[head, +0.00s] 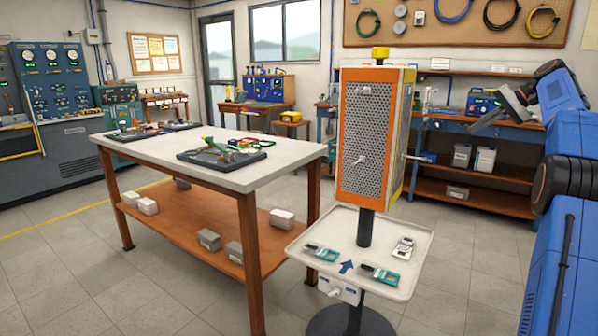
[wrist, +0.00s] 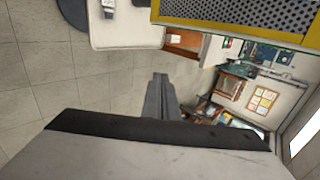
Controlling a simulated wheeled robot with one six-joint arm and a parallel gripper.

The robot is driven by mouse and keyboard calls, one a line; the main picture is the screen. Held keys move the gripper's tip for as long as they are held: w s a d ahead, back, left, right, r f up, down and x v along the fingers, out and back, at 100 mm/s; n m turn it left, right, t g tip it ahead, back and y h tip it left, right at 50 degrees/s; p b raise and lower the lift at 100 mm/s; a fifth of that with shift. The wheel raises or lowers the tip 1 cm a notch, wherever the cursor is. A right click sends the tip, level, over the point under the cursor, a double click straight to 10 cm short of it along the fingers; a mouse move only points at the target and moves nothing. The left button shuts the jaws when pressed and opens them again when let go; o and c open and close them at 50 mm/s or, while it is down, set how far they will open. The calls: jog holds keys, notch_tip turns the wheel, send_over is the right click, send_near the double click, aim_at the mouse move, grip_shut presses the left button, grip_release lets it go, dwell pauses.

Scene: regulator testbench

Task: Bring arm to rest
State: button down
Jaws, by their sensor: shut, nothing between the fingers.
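My gripper (head: 474,130) is at the right in the head view, at the end of my raised, folded blue arm. Its grey fingers point left and slightly down, in the air to the right of the orange perforated cabinet (head: 366,135). In the wrist view my gripper (wrist: 160,76) has its fingers together with nothing between them. The fingers touch nothing that I can see.
The cabinet stands on a post above a pale tray (head: 300,255) with several small devices. A rod (head: 414,157) sticks out of its right side. A white-topped table (head: 150,152) stands left. A blue workbench (head: 510,131) lies behind my gripper. Floor (head: 455,250) is clear between.

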jog(key=s+a+r+h, duration=0.1)
jog(key=s+a, duration=0.3)
jog(key=a, duration=0.3)
jog(key=s+a+r+h, duration=0.1)
jog(key=s+a, duration=0.3)
jog(key=a, duration=0.3)
jog(key=s+a+f+n+g+h, duration=0.15)
jog(key=s+a+f, duration=0.25)
jog(key=s+a, duration=0.95)
jog(key=s+a+f+n+h, duration=0.2)
jog(key=s+f, duration=1.1)
jog(key=s, duration=0.4)
jog(key=s+a+f+n+t+h, duration=0.1)
jog(key=s+a+f+n+h, duration=0.1)
jog(key=s+f, duration=1.2)
jog(key=s+n, duration=0.1)
jog(key=s, duration=0.3)
jog(key=shift+a, duration=0.35)
